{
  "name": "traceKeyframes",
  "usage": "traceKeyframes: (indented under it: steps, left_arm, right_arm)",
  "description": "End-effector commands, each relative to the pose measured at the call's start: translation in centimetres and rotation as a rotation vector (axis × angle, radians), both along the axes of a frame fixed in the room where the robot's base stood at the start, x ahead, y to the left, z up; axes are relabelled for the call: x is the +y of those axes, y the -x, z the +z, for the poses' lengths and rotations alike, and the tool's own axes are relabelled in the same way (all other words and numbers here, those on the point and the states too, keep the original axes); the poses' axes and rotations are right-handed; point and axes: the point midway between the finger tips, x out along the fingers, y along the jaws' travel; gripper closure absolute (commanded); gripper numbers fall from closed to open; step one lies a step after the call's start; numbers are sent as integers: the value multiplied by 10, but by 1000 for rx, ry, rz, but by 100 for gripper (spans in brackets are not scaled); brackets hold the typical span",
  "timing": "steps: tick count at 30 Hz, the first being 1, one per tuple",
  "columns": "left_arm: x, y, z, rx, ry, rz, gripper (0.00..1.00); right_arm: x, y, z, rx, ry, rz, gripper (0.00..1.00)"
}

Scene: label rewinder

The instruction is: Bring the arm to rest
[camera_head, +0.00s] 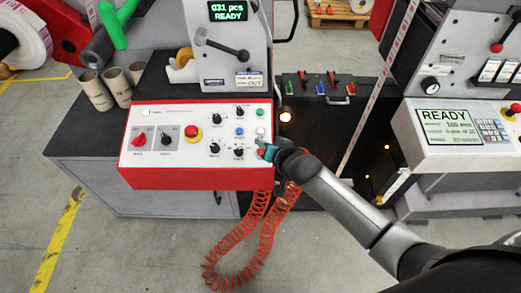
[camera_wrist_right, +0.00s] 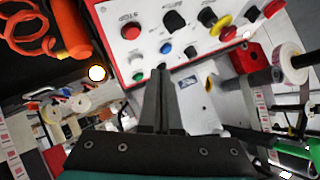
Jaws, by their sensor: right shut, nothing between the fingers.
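My right gripper (camera_head: 266,148) is at the right end of the white and red control panel (camera_head: 160,180), in front of its lower right buttons. Its arm reaches in from the lower right. In the right wrist view, the right gripper (camera_wrist_right: 159,72) has its two dark fingers together with nothing between them, pointing toward the panel (camera_wrist_right: 185,50) with its knobs and buttons. I cannot tell whether the fingertips touch the panel. My left gripper is not in view.
A coiled orange cable (camera_head: 232,262) hangs below the panel, close to my right arm. A second console (camera_head: 465,155) with a READY screen stands to the right. Cardboard cores (camera_head: 95,92) stand on the bench at left. Open floor (camera_head: 130,250) lies in front.

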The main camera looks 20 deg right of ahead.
Motion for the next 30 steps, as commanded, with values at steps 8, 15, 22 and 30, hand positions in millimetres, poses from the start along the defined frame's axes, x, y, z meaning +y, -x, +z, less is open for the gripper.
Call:
traceKeyframes:
  steps: [8, 15, 22, 30]
  left_arm:
    - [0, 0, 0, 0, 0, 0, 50]
    - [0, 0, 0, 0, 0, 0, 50]
    - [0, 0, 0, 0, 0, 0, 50]
    - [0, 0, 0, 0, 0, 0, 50]
  right_arm:
    - [0, 0, 0, 0, 0, 0, 100]
    - [1, 3, 0, 6, 7, 3, 100]
    - [15, 58, -5, 124, 140, 63, 100]
    - [9, 162, 6, 354, 367, 209, 100]
